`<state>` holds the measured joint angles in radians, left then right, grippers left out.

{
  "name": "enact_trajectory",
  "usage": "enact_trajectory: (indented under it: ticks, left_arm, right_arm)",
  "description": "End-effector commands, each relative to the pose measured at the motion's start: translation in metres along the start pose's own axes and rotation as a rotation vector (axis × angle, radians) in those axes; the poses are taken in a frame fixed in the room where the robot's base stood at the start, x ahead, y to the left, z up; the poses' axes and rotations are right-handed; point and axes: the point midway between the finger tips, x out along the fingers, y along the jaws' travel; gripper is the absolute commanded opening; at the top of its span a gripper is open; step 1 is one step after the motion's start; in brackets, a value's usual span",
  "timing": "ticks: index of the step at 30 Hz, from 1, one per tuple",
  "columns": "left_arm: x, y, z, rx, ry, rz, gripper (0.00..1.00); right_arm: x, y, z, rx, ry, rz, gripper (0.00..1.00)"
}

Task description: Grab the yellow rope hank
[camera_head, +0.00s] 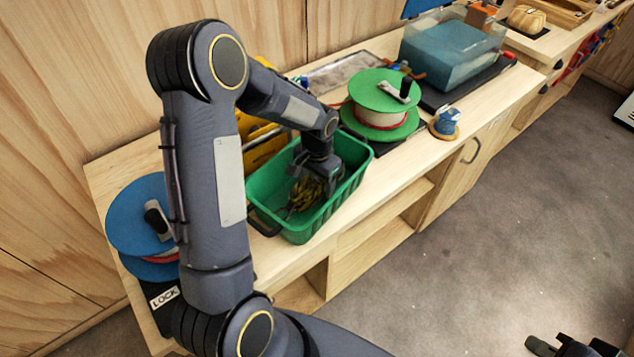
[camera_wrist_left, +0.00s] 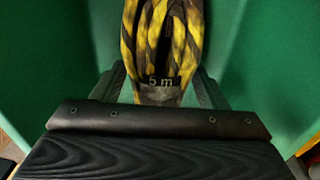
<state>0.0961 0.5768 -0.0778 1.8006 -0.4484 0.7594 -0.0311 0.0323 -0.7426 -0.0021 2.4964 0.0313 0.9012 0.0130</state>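The yellow and black rope hank (camera_head: 306,193) is in the green bin (camera_head: 291,233) on the shelf top. In the left wrist view, the hank (camera_wrist_left: 163,40) fills the upper middle, with a dark band marked "5 m" around it. My left gripper (camera_head: 318,180) reaches down into the bin at the hank. In the left wrist view, its fingers (camera_wrist_left: 160,80) stand on both sides of the banded part; I cannot tell whether they press on it. My right gripper (camera_head: 575,347) shows partly at the bottom right edge, over the floor, with its fingers apart and empty.
A green spool (camera_head: 381,100) stands right of the bin, with a small blue and tan item (camera_head: 445,122) beside it. A blue spool (camera_head: 140,215) stands left, partly behind my arm. A clear tub (camera_head: 450,55) with blue contents is further back. Yellow items (camera_head: 262,145) stand behind the bin.

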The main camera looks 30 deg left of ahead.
Motion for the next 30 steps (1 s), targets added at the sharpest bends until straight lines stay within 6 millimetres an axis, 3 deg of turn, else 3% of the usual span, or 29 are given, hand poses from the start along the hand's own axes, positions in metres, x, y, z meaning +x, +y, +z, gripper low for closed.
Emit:
enact_trajectory:
  ticks: [1,11,20,30]
  left_arm:
    - [0.0,0.0,0.0,0.0,0.0,0.0,0.6]
    - [-0.001,0.0,0.0,0.001,0.0,0.0,0.18]
    - [-0.007,0.0,-0.001,0.001,0.003,-0.001,0.18]
    - [-0.07,0.0,-0.001,0.001,0.007,-0.002,0.18]
  right_arm:
    - [0.0,0.0,0.0,0.0,0.0,0.0,0.0]
    - [0.0,0.0,0.0,0.0,0.0,0.0,0.0]
    - [0.001,0.0,0.001,0.0,0.0,0.0,0.0]
    - [0.008,0.004,0.004,0.0,0.0,0.0,0.0]
